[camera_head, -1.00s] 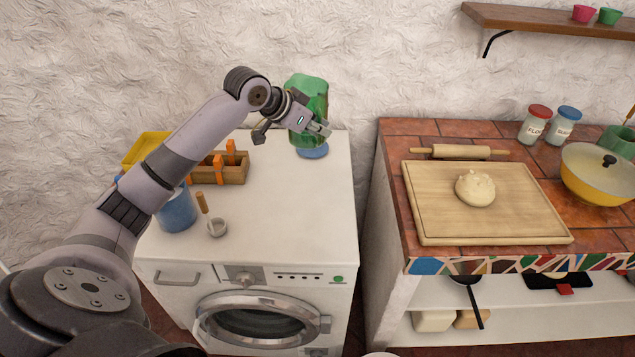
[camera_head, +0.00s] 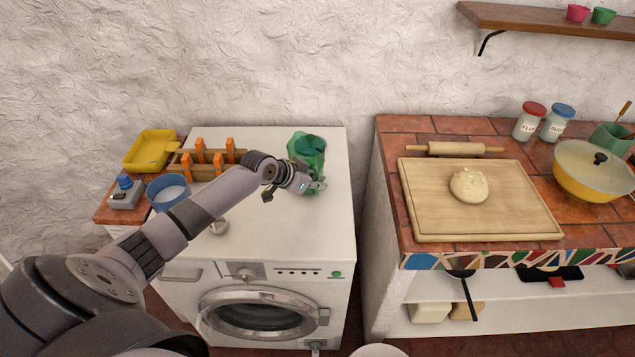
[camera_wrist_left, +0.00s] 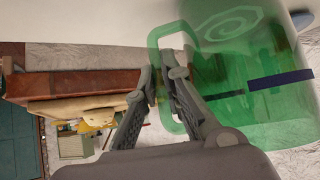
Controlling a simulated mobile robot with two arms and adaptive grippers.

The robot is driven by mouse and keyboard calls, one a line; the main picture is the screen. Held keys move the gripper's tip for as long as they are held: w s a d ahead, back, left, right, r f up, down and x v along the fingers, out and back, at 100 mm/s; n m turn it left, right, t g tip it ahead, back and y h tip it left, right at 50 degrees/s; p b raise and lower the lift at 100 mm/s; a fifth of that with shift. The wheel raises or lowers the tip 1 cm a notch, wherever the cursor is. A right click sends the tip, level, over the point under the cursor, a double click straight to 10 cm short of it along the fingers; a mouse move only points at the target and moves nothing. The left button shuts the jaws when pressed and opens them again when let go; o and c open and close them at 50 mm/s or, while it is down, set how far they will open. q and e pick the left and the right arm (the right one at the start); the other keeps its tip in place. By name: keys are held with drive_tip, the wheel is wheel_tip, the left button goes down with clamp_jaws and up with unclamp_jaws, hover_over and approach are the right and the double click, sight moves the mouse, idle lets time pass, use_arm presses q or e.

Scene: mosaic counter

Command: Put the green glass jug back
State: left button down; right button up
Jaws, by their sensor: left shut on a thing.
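The green glass jug (camera_head: 299,147) is over the back right of the white washing machine's top (camera_head: 250,235). My left gripper (camera_head: 318,187) is shut on the jug's handle; the wrist view shows the fingers (camera_wrist_left: 165,82) at the handle loop and the clear green body (camera_wrist_left: 225,65) to their right. A dark blue-green round patch shows through the jug where the blue disc lay. I cannot tell whether the jug touches the top or the disc. My right gripper is not in view.
Left of the jug stand a wooden rack (camera_head: 205,172) with orange pieces, a blue pot (camera_head: 165,187) and a yellow tray (camera_head: 151,150). To the right, past a gap, the tiled counter holds a board (camera_head: 430,215) with dough (camera_head: 469,184) and a rolling pin (camera_head: 455,149).

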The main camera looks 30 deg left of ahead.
use_arm(q)
drive_tip(key=shift+w, duration=0.1)
drive_tip(key=shift+f, duration=0.1)
drive_tip(key=shift+f, duration=0.1)
drive_tip(key=c, duration=1.7)
unclamp_jaws()
